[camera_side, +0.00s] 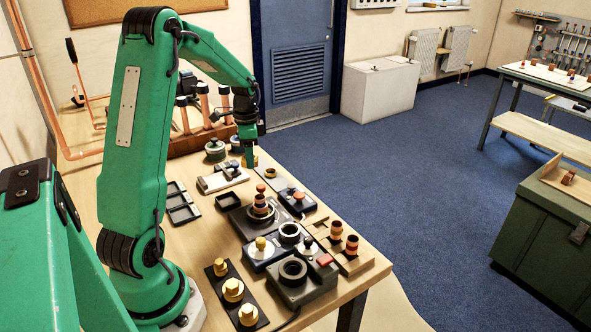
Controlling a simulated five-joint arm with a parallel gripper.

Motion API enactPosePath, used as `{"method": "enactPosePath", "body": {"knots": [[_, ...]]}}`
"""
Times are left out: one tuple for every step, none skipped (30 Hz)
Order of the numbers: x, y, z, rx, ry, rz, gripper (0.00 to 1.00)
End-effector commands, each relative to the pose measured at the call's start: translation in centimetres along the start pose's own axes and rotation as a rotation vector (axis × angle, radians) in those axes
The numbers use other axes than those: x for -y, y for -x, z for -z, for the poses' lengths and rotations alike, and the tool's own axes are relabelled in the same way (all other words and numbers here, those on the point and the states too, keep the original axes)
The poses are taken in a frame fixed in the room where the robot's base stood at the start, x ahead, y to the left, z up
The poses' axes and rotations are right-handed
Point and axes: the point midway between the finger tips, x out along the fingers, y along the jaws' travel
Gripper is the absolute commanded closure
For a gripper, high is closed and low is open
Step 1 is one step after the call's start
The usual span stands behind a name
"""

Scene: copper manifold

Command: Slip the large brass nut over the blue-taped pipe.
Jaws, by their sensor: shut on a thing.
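My gripper (250,158) is at the far end of the table, pointing down and shut on a small brass-coloured piece, which seems to be the large brass nut (253,162). The gripper hides part of it. Several upright copper pipes (203,100) rise from a reddish-brown base (183,143) at the back left, to the left of my gripper. The nut is apart from these pipes. My arm covers part of them, and I cannot tell which pipe has blue tape.
Several brass nuts stand on a black strip (240,293) at the table's front. Dark fixtures with rings and pegs (292,270) fill the middle and right. Small black trays (183,208) lie at left. Bare wood (215,230) shows between them. Blue floor lies beyond the table's right edge.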

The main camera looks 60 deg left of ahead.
Motion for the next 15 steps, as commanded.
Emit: {"method": "enactPosePath", "body": {"knots": [[0.0,0.0,0.0,0.000,0.000,0.000,0.81],[0.0,0.0,0.0,0.000,0.000,0.000,0.81],[0.0,0.0,0.0,0.000,0.000,0.001,0.81],[0.0,0.0,0.0,0.000,0.000,0.001,0.81],[0.0,0.0,0.0,0.000,0.000,0.001,0.81],[-0.1,0.1,0.0,0.000,0.000,0.001,0.81],[-0.1,0.1,0.1,0.000,0.000,0.001,0.81],[-0.2,0.2,0.1,-0.001,0.000,0.001,0.81],[-0.4,0.3,0.2,-0.001,0.000,0.002,0.81],[-0.6,0.4,0.2,-0.001,0.000,0.002,0.81],[-0.8,0.5,0.3,-0.001,-0.001,0.002,0.81],[-1.1,0.7,0.4,-0.001,-0.002,0.002,0.81],[-1.5,0.9,0.5,-0.001,-0.002,0.002,0.81],[-1.8,1.1,0.6,-0.001,-0.003,0.002,0.81],[-2.3,1.4,0.7,-0.002,-0.003,0.003,0.81]]}}
